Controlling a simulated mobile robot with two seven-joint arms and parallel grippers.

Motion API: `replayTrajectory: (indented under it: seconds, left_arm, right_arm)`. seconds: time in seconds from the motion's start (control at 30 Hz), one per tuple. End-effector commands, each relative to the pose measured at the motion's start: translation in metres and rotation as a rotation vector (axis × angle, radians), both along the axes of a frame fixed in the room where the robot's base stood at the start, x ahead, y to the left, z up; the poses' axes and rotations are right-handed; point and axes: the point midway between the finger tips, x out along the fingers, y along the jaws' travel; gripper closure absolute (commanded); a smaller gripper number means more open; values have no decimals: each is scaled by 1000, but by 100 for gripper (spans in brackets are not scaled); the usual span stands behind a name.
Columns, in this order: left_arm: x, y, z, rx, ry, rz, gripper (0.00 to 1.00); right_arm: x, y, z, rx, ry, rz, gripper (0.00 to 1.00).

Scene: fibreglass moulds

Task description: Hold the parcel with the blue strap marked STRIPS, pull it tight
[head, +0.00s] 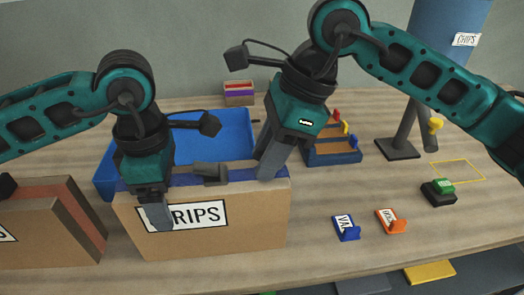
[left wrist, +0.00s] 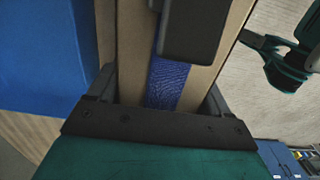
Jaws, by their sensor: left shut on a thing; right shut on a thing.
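The cardboard parcel (head: 245,225) stands upright at the table's front. Its white label (head: 205,215) reads "RIPS", its first letters hidden by my left finger. A blue strap (head: 243,175) runs along its top through a dark buckle (head: 210,173). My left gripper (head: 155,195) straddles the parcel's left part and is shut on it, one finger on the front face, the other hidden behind. The left wrist view shows the strap (left wrist: 168,85) and the buckle (left wrist: 195,25) between its fingers. My right gripper (head: 270,158) is shut at the strap's right end, which its fingers mostly hide.
Another parcel (head: 50,225) stands at the left. A blue tray (head: 240,125) lies behind. An organiser (head: 333,155), a blue tag (head: 346,228), an orange tag (head: 391,221) and a green-topped black box (head: 438,193) are to the right. A blue cylinder (head: 445,50) stands at the back right.

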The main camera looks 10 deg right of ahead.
Motion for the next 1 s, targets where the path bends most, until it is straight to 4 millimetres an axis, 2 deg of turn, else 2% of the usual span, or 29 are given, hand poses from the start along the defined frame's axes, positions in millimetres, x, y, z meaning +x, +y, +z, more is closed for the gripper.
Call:
replayTrajectory:
  seconds: [0.03,0.3,0.63,0.77,1.0]
  left_arm:
    - [1,1,1,1,-1,1,75]
    - [0,1,1,1,0,1,75]
    - [0,1,1,1,-1,1,75]
    - [0,0,0,1,-1,1,75]
    - [0,0,0,1,-1,1,75]
  right_arm:
    - [1,-1,0,-3,-1,-3,66]
    - [0,0,0,-2,0,-1,40]
    - [1,-2,6,-1,-3,-1,40]
    - [1,-10,24,0,-6,-2,40]
    - [0,-30,72,0,-4,-3,40]
